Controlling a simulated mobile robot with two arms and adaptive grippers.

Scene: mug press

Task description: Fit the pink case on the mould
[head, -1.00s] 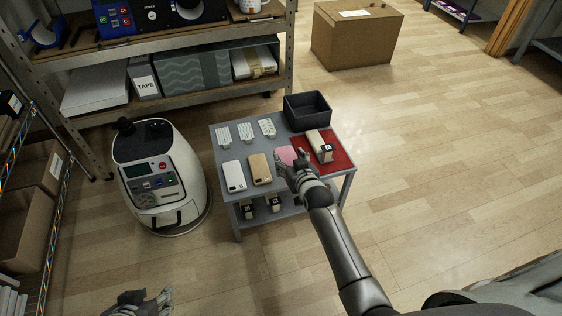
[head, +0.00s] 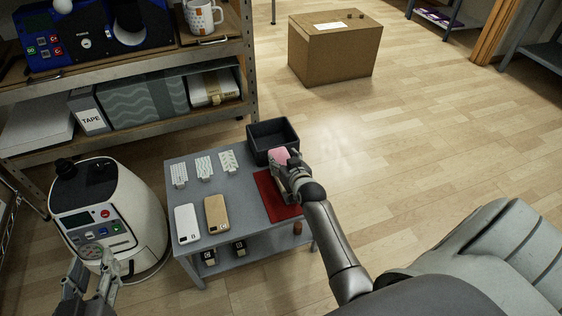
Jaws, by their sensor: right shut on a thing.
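The pink case (head: 279,154) shows at the fingers of my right gripper (head: 283,168), which is shut on it above the back part of the red mat (head: 274,198). The mould is not clearly visible; my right gripper and wrist cover much of the mat. I cannot tell whether the case touches the mould. My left gripper (head: 98,268) is open and empty, low at the left, in front of the white machine. A white case (head: 187,223) and a tan case (head: 217,213) lie on the grey table (head: 238,190).
A dark open bin (head: 273,138) stands at the table's back right corner. Several patterned white cards (head: 204,167) lie along the back. The rounded white machine (head: 108,205) stands left of the table. Shelving (head: 120,150) is behind; a cardboard box (head: 334,50) sits on open floor.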

